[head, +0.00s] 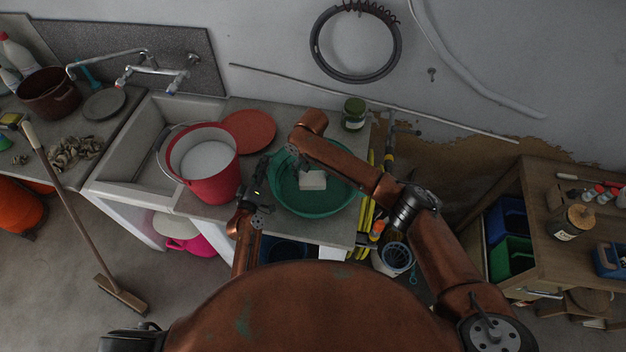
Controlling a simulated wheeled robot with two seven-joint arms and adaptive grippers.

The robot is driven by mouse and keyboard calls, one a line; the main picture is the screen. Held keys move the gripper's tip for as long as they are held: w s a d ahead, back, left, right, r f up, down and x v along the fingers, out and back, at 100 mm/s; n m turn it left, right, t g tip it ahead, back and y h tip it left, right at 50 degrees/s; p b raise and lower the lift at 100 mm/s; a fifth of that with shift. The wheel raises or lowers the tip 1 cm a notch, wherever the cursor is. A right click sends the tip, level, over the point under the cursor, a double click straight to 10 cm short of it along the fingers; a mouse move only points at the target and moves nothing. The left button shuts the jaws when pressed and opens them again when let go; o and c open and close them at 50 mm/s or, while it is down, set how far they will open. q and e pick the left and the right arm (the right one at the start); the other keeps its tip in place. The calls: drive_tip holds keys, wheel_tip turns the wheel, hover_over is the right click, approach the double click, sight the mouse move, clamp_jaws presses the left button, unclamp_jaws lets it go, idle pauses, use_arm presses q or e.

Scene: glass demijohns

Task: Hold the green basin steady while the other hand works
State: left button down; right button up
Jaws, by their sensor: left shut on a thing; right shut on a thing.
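The green basin (318,206) is a round, wide bowl on the grey counter. My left gripper (256,186) is at the basin's left side and is shut on its rim; the fingertips are hard to make out. My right arm reaches over the basin from the right. My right gripper (291,162) is dark, inside the basin's back left part, and shut. A white block (313,181) is in the basin right at its fingertips and looks held; the exact contact is partly hidden.
A red bucket (207,172) stands just left of my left gripper. A red round lid (249,131) lies behind it. A jar (354,114) stands behind the basin. The sink (146,141) is at left. A wooden bench (540,230) is at right, past a gap holding tools.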

use_arm(q)
drive_tip(key=c, duration=2)
unclamp_jaws()
drive_tip(key=shift+f, duration=0.3)
drive_tip(key=shift+c, duration=0.2)
drive_tip(key=o, duration=0.3)
drive_tip(key=shift+r, duration=0.2)
drive_tip(key=s, duration=0.4)
drive_tip(key=s+a, duration=0.1)
drive_tip(key=s, duration=0.3)
drive_tip(key=s+a, duration=0.1)
drive_tip(key=s, duration=0.2)
drive_tip(key=shift+s+a+r, duration=0.1)
drive_tip(key=shift+s+r, duration=0.05)
drive_tip(key=shift+s, duration=0.25)
